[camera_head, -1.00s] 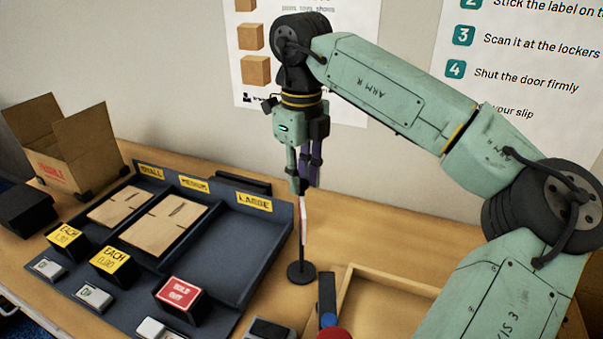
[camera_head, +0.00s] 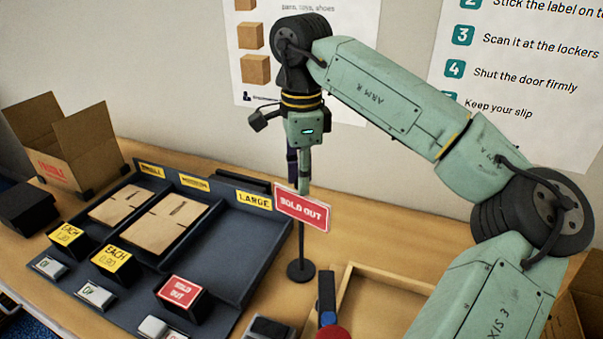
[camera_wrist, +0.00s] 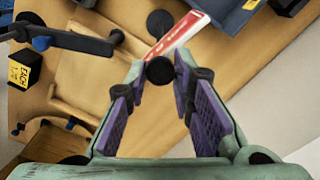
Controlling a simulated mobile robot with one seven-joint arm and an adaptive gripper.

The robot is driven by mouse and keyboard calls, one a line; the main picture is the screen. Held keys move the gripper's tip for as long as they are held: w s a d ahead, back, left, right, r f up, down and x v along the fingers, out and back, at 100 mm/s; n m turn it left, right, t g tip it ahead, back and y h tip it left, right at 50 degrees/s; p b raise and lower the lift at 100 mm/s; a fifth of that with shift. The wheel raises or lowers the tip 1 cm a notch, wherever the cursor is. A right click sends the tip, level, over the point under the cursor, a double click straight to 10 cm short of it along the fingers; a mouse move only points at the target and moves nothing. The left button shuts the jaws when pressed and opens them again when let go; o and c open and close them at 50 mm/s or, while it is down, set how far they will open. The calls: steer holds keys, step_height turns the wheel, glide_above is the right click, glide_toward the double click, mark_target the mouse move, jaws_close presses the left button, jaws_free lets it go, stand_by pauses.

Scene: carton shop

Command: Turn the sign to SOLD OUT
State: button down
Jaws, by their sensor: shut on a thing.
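The sign (camera_head: 302,208) is a small plate on a thin dark post with a round base (camera_head: 300,272). Its red face reads SOLD OUT and is turned toward the head camera. In the wrist view I see the sign (camera_wrist: 178,36) from above, with a dark round knob (camera_wrist: 160,70) at its top. My gripper (camera_head: 303,186) points down over the sign from above. In the wrist view its purple-padded fingers (camera_wrist: 160,78) are closed around the knob.
A dark tray (camera_head: 235,255) to the left has SMALL, MEDIUM and LARGE bays; flat cartons lie in the first two, and LARGE is empty. A red SOLD OUT block (camera_head: 180,291) sits in front. A wooden tray (camera_head: 352,290) stands close at the right. An open carton (camera_head: 75,150) stands at the far left.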

steer(key=shift+r+n, duration=0.1)
steer(key=shift+n, duration=1)
steer(key=c, duration=1.4)
jaws_free()
steer(key=shift+o, duration=0.2)
step_height(320, 180, up, 12)
